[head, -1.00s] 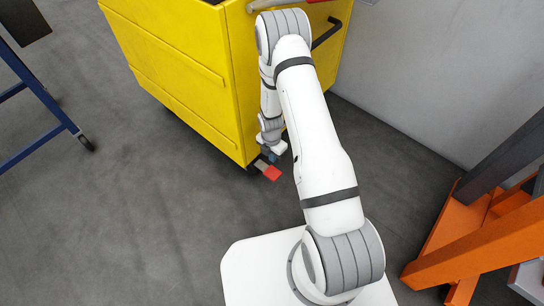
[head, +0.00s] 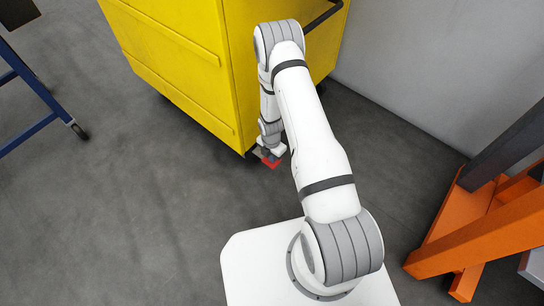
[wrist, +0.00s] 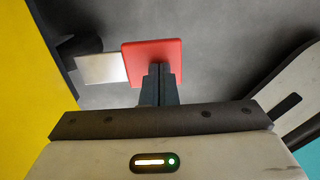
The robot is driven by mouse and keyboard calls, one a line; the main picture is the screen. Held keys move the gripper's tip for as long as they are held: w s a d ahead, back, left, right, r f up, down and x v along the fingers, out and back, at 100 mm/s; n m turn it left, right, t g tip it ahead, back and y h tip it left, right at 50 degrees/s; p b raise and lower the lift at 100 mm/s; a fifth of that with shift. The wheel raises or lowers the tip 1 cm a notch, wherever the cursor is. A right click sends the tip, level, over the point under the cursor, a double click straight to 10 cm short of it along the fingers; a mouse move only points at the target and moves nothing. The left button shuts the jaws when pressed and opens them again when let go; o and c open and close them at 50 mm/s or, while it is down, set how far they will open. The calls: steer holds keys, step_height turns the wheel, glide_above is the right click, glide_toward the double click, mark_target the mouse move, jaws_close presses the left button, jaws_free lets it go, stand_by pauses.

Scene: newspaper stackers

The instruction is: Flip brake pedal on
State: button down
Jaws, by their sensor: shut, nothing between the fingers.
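The brake pedal is a flat red plate (wrist: 143,52) on a pale metal arm (wrist: 101,68), low at the bottom corner of the yellow cart. In the head view the red pedal (head: 271,164) shows just beside my gripper (head: 268,155), partly covered by it. In the wrist view my gripper (wrist: 159,82) is shut and empty, its fingertips overlapping the red plate's lower edge. I cannot tell whether the fingertips touch the plate.
The yellow cart (head: 190,60) stands close beside my arm, with a black caster (wrist: 78,46) by the pedal. An orange frame (head: 480,235) stands at the right, before a grey wall (head: 440,80). A blue-legged table (head: 38,120) is at the far left. The floor at left is clear.

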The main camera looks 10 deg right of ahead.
steer(key=shift+s+d+f, duration=0.15)
steer(key=shift+s+f, duration=0.05)
steer(key=shift+f, duration=0.65)
steer(key=shift+s+d+f, duration=0.1)
steer(key=shift+s+f, duration=0.05)
steer(key=shift+f, duration=0.65)
step_height(320, 180, up, 8)
steer(key=p, duration=0.3)
steer(key=shift+w+a+p, duration=0.1)
steer(key=shift+w+p, duration=0.05)
steer(key=shift+p, duration=0.15)
